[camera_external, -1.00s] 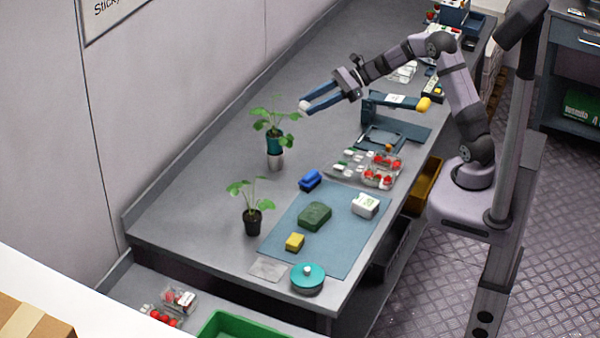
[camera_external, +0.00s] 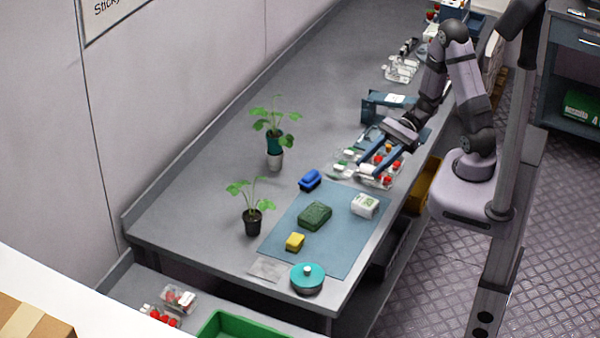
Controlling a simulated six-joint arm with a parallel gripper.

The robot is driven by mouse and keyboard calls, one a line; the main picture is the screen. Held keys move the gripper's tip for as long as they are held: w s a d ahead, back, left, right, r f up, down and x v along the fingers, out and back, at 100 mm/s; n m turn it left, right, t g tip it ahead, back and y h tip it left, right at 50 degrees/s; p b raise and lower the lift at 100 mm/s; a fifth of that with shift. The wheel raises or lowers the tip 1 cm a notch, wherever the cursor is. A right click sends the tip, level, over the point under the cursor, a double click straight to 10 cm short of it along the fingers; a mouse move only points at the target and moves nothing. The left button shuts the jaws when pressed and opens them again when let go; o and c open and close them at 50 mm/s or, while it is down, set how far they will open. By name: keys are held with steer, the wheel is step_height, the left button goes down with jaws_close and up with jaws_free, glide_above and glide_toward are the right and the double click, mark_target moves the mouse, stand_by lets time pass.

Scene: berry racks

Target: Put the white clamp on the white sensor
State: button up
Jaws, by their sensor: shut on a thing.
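My gripper (camera_external: 370,164) has long blue fingers that point down and toward the front, above the clear berry packs. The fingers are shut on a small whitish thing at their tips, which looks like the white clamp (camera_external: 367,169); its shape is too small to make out. A white box with a green mark (camera_external: 365,205), possibly the white sensor, stands on the blue mat (camera_external: 340,243). It is a short way in front of the fingertips and apart from them.
Clear packs with red berries (camera_external: 385,180) lie under the gripper. A teal round pot (camera_external: 307,278) and two potted plants (camera_external: 252,220) stand nearby.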

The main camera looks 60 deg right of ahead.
glide_above(370, 198)
steer(key=shift+f, duration=3.15)
steer(key=shift+f+p, duration=0.45)
steer(key=shift+f, duration=1.4)
steer(key=shift+f, duration=0.2)
steer(key=o, duration=1)
steer(key=shift+r, duration=0.1)
